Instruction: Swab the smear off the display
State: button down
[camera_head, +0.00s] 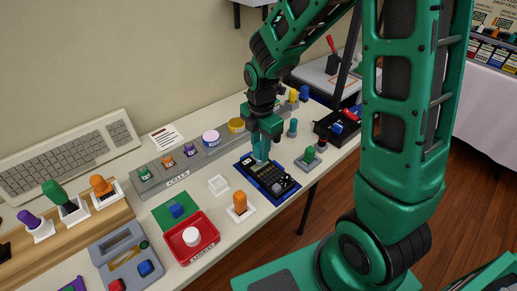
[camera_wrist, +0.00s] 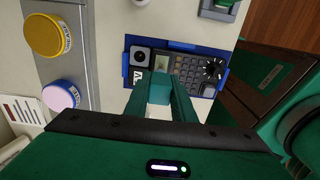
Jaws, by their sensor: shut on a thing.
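A dark handheld (camera_head: 272,184) with rows of keys lies in a blue tray (camera_head: 287,197) on the bench. In the wrist view the handheld (camera_wrist: 190,72) shows its keys, a black knob at the right end and a small pale display (camera_wrist: 162,62). My gripper (camera_head: 262,158) points down over the far-left part of the handheld. In the wrist view my gripper (camera_wrist: 160,88) is shut on a teal block (camera_wrist: 159,95), which sits just beside the display in the picture. I cannot tell whether the block touches the handheld. No smear can be made out.
A grey rack of labelled jars (camera_head: 186,155) runs behind the handheld. A white dish (camera_head: 218,185) and an orange-handled tool on a white base (camera_head: 240,203) stand to its left. A red tray (camera_head: 191,238) is nearer. A green-topped piece (camera_head: 309,156) and a black box (camera_head: 336,127) are at right.

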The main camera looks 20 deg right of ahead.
jog(key=shift+f, duration=0.45)
jog(key=shift+a, duration=0.15)
jog(key=shift+s+a+r, duration=0.1)
jog(key=shift+s+a, duration=0.1)
jog(key=shift+a, duration=0.3)
jog(key=shift+s+a+r, duration=0.1)
jog(key=shift+s+a, duration=0.1)
jog(key=shift+a, duration=0.3)
jog(key=shift+f, duration=0.1)
jog(key=shift+d, duration=0.1)
jog(key=shift+w+d, duration=0.25)
jog(key=shift+d, duration=0.5)
jog(key=shift+w+d, duration=0.25)
jog(key=shift+d, duration=0.45)
jog(key=shift+w+d, duration=0.25)
jog(key=shift+d, duration=0.5)
jog(key=shift+a, duration=0.1)
jog(key=shift+s+a+f, duration=0.1)
jog(key=shift+s+a, duration=0.15)
jog(key=shift+a, duration=0.5)
jog(key=shift+s+a+r, duration=0.1)
jog(key=shift+s+a, duration=0.2)
jog(key=shift+a, duration=0.4)
jog(key=shift+s+a+f, duration=0.1)
jog(key=shift+s+a, duration=0.15)
jog(key=shift+a, duration=0.5)
